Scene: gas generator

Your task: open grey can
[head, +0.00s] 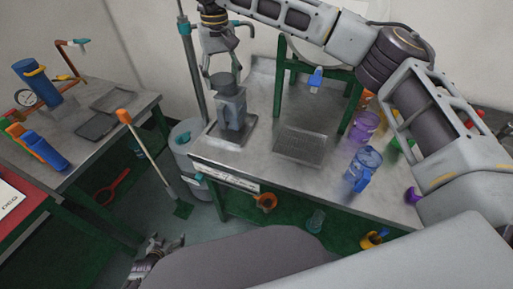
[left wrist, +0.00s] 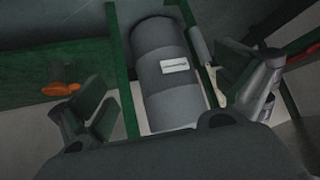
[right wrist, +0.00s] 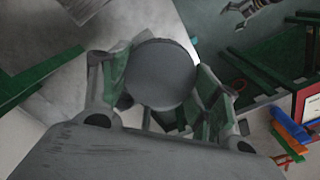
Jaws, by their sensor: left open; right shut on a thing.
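A grey can (head: 231,108) with a dark round lid (head: 222,81) stands upright on a small tray (head: 231,131) on the workbench. My right gripper (head: 222,70) comes down from above and is shut on the lid. In the right wrist view the round grey lid (right wrist: 160,75) sits between the fingers; it hides most of the can below. I cannot tell whether the lid is loose. My left gripper (head: 163,246) is low at the bottom left of the head view, far from the can. In the left wrist view its fingers (left wrist: 170,105) are open and empty.
A flat metal plate (head: 300,146), a purple jug (head: 365,125) and a blue jug (head: 363,165) stand right of the can. A side table (head: 140,103) holds tools. My right arm spans the upper right.

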